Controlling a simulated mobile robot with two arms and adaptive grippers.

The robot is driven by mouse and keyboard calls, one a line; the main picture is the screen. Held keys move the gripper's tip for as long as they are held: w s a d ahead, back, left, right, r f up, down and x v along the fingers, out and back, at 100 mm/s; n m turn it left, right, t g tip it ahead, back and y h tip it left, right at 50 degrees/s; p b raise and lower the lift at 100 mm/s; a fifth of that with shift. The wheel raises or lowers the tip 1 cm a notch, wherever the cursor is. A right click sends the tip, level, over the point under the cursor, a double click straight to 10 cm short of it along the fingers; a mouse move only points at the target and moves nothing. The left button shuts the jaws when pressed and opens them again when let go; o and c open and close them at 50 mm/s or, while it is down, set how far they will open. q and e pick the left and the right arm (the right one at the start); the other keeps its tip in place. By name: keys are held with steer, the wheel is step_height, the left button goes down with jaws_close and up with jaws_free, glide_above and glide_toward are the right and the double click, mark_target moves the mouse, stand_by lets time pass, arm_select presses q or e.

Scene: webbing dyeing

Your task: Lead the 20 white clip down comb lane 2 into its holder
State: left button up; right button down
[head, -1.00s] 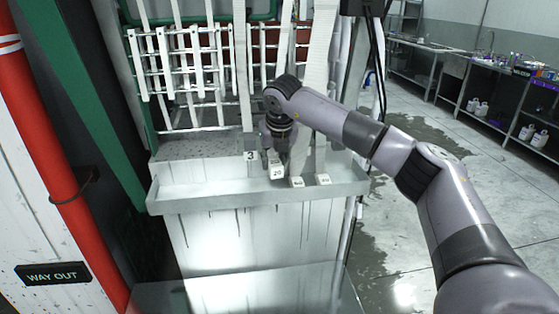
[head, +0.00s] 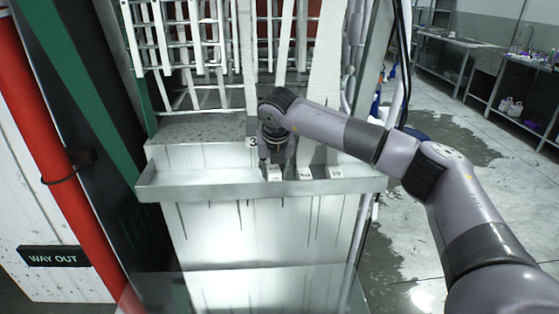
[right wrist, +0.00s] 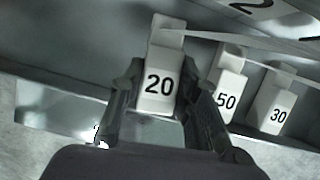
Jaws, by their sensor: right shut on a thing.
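The 20 white clip (right wrist: 159,82) sits between the two fingers of my right gripper (right wrist: 160,105) in the right wrist view, its number facing the camera. In the head view my right gripper (head: 277,160) points down over the metal trough, and the clip (head: 273,173) shows just below it near the trough's front wall. The gripper is shut on the clip. The comb (head: 190,45) of white bars stands behind, with pale webbing strips hanging through it. A dark 2 (right wrist: 240,5) shows at the top of the right wrist view. My left gripper is not in view.
The 50 clip (right wrist: 226,97) and the 30 clip (right wrist: 271,107) stand close to the right of the held clip. The trough's front rim (head: 240,188) runs just before them. A block marked 3 (head: 252,142) is left of my right gripper. A red pipe (head: 60,160) stands far left.

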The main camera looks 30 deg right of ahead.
mark_target(273, 171)
steer(key=shift+f, duration=0.85)
steer(key=shift+d+f, duration=0.1)
steer(key=shift+f, duration=0.05)
steer(key=shift+a, duration=0.2)
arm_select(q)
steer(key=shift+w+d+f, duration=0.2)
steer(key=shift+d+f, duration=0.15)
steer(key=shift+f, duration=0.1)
arm_select(e)
steer(key=c, duration=1.2)
jaws_free()
steer(key=b+v, duration=0.2)
steer(key=v, duration=0.3)
arm_select(q)
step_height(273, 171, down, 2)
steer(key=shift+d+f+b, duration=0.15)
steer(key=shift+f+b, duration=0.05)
steer(key=shift+b, duration=0.15)
arm_select(e)
steer(key=v, duration=1.2)
steer(key=shift+s+r, duration=0.1)
steer(key=shift+r, duration=0.15)
